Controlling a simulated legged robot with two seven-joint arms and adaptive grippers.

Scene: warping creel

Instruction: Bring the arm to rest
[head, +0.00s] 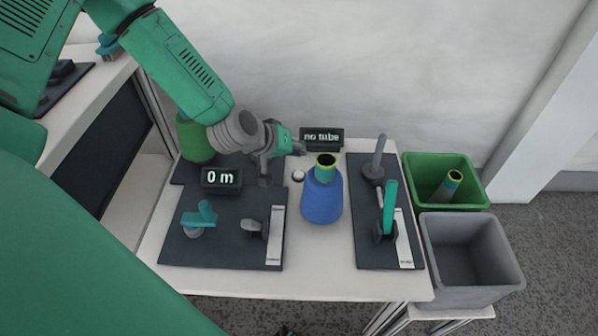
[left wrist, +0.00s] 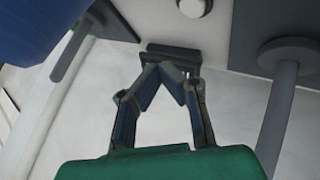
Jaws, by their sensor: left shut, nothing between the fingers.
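My left arm (head: 180,70) reaches in from the upper left in the head view. Its gripper (head: 298,146) is above the back of the table, near the "no tube" display (head: 322,138). In the left wrist view the fingers (left wrist: 170,68) meet at their tips, with nothing between them. The dark back of a small box (left wrist: 172,52) shows just beyond the tips; I cannot tell whether they touch it. A blue yarn cone (head: 322,202) stands on the table to the right of the gripper. My right gripper is not clearly in view.
A green cone (head: 194,140) stands behind my arm. A "0 m" display (head: 221,177) and dark boards with fixtures (head: 230,255) and posts (head: 377,258) occupy the white table (head: 330,275). At right are a green bin (head: 480,190) holding a tube and an empty grey bin (head: 480,295).

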